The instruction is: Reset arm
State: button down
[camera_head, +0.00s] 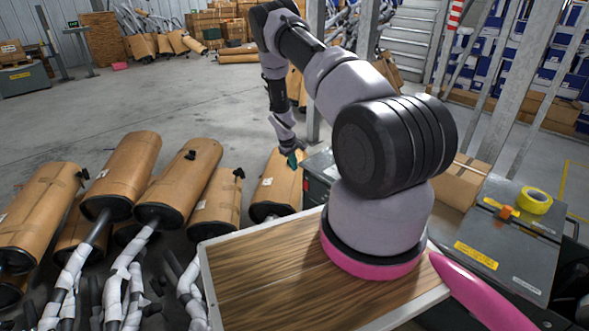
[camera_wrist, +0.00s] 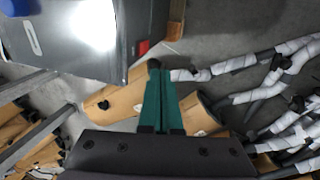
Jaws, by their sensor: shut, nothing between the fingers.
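My gripper (camera_wrist: 162,98) has green fingers that lie together, shut and empty, in the wrist view. It also shows small in the head view (camera_head: 294,158), hanging at the end of my arm above a brown wrapped muffler (camera_head: 277,186). In the wrist view that muffler (camera_wrist: 199,115) lies partly behind the fingers. I cannot tell whether the fingertips touch it. My arm rises from the wooden board at the front and reaches out and down over the floor.
Several brown mufflers (camera_head: 122,172) with white-wrapped pipes (camera_head: 126,271) lie at the left. A dark case (camera_head: 320,172) is beside my gripper. Metal posts (camera_head: 497,113) rise behind.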

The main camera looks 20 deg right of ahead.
dwell(0.3)
jog(key=w+a+r+m+t+y, duration=0.1)
jog(key=a+r, duration=0.1)
jog(key=r, duration=0.9)
jog(key=a+r+m, duration=0.2)
jog(key=r, duration=0.9)
jog(key=s+a+r+m+t+y, duration=0.1)
jog(key=s+a+r, duration=0.15)
jog(key=r, duration=0.65)
jog(key=s+a+r+m+t, duration=0.1)
jog(key=s+r, duration=0.3)
jog(key=r, duration=0.5)
jog(key=s+a+r+m+t+y, duration=0.1)
jog(key=s+a+r, duration=0.2)
jog(key=s+r, duration=0.7)
jog(key=s+a+r+m+t+y, duration=0.1)
jog(key=s+a+r, duration=0.2)
jog(key=s+r, duration=0.65)
jog(key=s+a+f+m+t, duration=0.1)
jog(key=s+a, duration=0.1)
jog(key=s, duration=1)
jog(key=shift+a+y, duration=0.25)
jog(key=shift+y, duration=0.05)
jog(key=shift+d, duration=0.1)
